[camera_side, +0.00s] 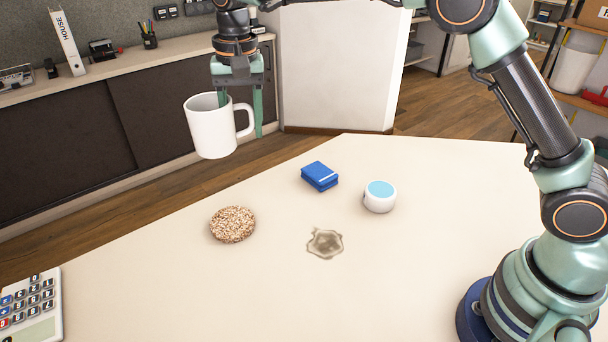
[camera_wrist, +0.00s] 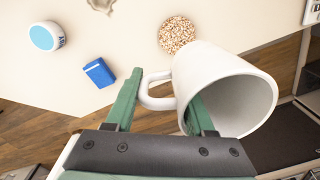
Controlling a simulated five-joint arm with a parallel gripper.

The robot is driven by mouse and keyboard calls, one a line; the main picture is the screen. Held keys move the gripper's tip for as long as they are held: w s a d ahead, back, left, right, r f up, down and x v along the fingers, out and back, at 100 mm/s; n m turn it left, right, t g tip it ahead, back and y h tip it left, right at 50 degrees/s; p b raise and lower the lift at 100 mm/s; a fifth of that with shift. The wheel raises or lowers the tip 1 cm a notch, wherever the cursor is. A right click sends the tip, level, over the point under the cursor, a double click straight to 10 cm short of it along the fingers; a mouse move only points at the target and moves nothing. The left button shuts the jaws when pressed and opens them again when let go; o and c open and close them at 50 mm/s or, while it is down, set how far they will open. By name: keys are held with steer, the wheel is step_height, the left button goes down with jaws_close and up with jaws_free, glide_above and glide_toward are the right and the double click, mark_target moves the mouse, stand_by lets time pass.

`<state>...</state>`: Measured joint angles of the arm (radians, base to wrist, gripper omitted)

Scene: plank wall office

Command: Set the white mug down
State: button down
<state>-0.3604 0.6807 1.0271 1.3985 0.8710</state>
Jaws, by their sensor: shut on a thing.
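The white mug (camera_side: 211,132) is held in the air, upright, with its handle on the right in the side view. My gripper (camera_side: 240,115) is at the handle side. In the wrist view the mug (camera_wrist: 225,75) hangs between the fingers: one finger of my gripper (camera_wrist: 160,108) shows inside the mug's mouth, the other lies outside past the handle. The mug touches nothing below it. In the side view it appears against the floor and cabinet beyond the table's edge.
On the pale table (camera_side: 170,290) are a round speckled mat (camera_side: 232,224), a brown stain (camera_side: 325,243), a blue block (camera_side: 319,177), a white round tub with a blue top (camera_side: 380,196) and a calculator (camera_side: 30,308).

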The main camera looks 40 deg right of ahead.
step_height(320, 180, down, 19)
steer(key=shift+r, duration=0.1)
stand_by(0.4)
steer(key=shift+f, duration=0.2)
steer(key=shift+c, duration=1.3)
jaws_free()
